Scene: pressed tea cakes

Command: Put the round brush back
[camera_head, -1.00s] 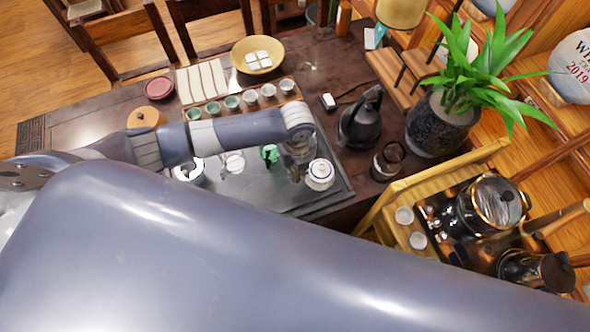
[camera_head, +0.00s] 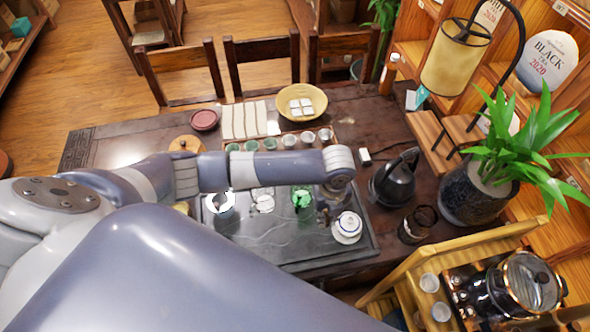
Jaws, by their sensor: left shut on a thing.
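My left gripper (camera_head: 324,212) points down over the dark tea tray (camera_head: 285,250). It is between a green object (camera_head: 302,198) and a white lidded cup (camera_head: 347,228). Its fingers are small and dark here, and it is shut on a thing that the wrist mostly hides. That thing is probably the round brush, but I cannot make out its shape. I see no round brush elsewhere on the table. My right gripper is not in view.
A row of small cups (camera_head: 289,141), a yellow bowl (camera_head: 303,102) and a red dish (camera_head: 204,120) are behind the arm. A black kettle (camera_head: 394,178) and a potted plant (camera_head: 478,196) stand to the right. A wooden stand (camera_head: 440,262) is at the lower right.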

